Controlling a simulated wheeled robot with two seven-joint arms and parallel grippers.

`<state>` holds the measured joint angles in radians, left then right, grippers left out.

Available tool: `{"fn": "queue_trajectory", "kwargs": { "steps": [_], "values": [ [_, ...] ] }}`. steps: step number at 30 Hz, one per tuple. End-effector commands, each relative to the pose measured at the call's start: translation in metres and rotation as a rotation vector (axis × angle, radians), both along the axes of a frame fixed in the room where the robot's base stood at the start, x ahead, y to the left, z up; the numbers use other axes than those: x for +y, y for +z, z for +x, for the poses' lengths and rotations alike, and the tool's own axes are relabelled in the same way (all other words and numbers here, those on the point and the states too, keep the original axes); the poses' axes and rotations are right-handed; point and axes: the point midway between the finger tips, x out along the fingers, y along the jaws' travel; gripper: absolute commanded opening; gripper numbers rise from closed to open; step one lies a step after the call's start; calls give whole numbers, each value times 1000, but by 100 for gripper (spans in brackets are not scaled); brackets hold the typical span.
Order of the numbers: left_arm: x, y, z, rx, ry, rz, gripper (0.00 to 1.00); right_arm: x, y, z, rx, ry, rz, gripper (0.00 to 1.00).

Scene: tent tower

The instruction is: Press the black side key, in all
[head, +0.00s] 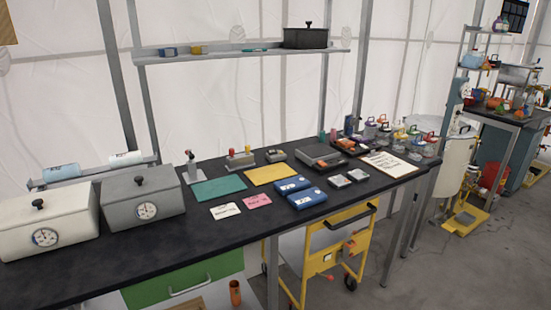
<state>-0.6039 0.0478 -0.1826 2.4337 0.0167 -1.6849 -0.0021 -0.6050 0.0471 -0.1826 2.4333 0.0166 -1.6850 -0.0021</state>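No thing in the head view can be told for sure as the black side key; details are too small. On the black table (110,262), a small stand with a dark top (192,172) is behind a green mat. A grey block with red-topped levers (240,160) stands to its right. A small grey device with a dark top (276,155) is beside that. A larger dark grey box (318,155) is farther right. Neither of my grippers is in view.
A white box (70,215) and a grey box (165,208), both with dials, stand at the left. Green (219,187) and yellow (271,174) mats, blue cases (306,198) and cards lie mid-table. A yellow cart (320,262) is under the table.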

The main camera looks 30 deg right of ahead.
Motion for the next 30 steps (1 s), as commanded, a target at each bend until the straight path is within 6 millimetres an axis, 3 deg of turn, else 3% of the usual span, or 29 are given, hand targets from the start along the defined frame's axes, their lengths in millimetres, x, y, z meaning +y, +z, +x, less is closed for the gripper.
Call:
{"fn": "queue_trajectory", "kwargs": {
  "steps": [2, 7, 30],
  "values": [
    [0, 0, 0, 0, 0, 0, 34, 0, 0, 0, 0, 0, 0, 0],
    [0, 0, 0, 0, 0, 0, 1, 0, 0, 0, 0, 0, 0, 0],
    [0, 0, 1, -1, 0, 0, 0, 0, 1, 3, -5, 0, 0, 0]
  ]
}}
